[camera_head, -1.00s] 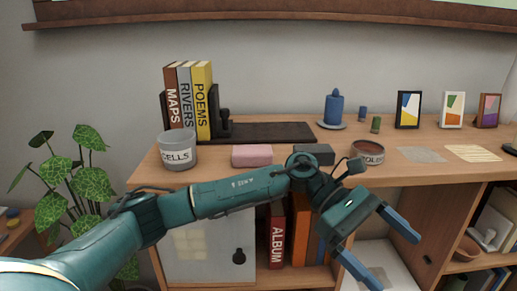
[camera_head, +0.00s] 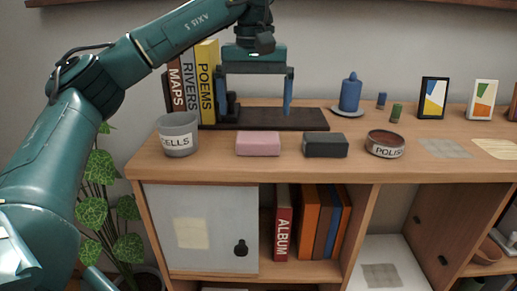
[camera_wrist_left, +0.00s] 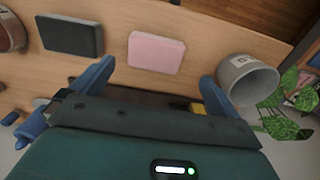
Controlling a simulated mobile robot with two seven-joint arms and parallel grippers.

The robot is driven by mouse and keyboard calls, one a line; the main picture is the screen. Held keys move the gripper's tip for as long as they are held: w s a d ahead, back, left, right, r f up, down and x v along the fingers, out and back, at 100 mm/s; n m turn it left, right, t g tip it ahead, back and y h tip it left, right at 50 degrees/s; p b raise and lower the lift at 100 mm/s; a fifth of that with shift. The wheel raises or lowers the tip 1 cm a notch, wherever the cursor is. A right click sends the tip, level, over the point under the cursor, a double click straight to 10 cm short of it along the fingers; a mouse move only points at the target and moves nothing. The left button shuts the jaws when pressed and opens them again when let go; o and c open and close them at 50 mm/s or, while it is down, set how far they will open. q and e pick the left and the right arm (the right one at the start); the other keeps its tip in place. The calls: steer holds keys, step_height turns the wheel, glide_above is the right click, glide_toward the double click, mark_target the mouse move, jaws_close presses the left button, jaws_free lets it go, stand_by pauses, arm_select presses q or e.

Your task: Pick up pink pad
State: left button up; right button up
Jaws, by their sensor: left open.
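The pink pad (camera_head: 258,144) lies flat on the wooden cabinet top, between the grey cup and a dark pad. It also shows in the left wrist view (camera_wrist_left: 156,53), ahead of the open fingers and between their lines. My left gripper (camera_head: 256,112) points down above the dark tray, behind the pad and higher than it. Its blue fingers are wide apart with nothing between them; they also show in the left wrist view (camera_wrist_left: 152,82). My right gripper is in neither view.
The grey cup (camera_head: 179,135) stands left of the pad. The dark pad (camera_head: 325,145) and polish tin (camera_head: 385,144) lie to its right. Books (camera_head: 206,85) stand behind left, and a blue candle (camera_head: 350,93) behind right. Bare wood lies in front of the pad.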

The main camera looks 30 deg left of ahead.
mark_target(258, 136)
arm_select(q)
step_height(258, 136, down, 4)
steer(key=shift+w+r+b, duration=0.1)
steer(key=shift+r+b, duration=0.1)
steer(key=shift+b, duration=0.2)
steer(key=f, duration=0.3)
steer(key=shift+w+d+f, duration=0.1)
steer(key=shift+w+f, duration=0.1)
steer(key=shift+w, duration=0.1)
steer(key=shift+f, duration=0.5)
steer(key=c, duration=0.9)
